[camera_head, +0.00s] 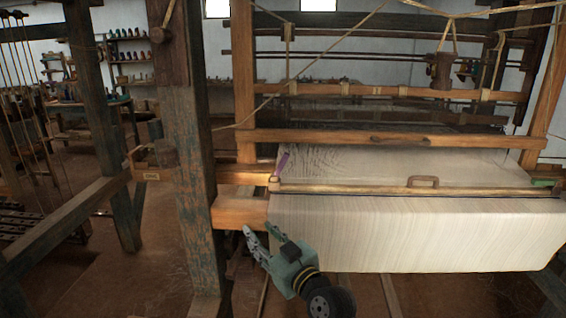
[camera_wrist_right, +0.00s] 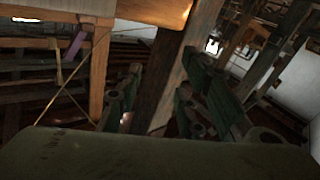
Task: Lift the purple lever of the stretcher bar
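The purple lever (camera_head: 281,163) is a short, slanted piece at the left edge of the pale cloth, by the left end of the stretcher bar (camera_head: 400,190). The bar lies across the cloth. In the right wrist view, a small purple piece (camera_wrist_right: 76,45), likely the same lever, shows at upper left. My right gripper (camera_head: 259,233) is open and empty, below and slightly left of the lever, clear of it. Its two fingers stand apart in the right wrist view (camera_wrist_right: 158,88). My left gripper is not in view.
A wooden block of the loom frame (camera_head: 238,213) sits just above my right gripper. A thick upright post (camera_head: 188,150) stands to its left. The pale cloth (camera_head: 410,235) hangs to its right. A brown handle (camera_head: 423,181) sits on the bar's middle.

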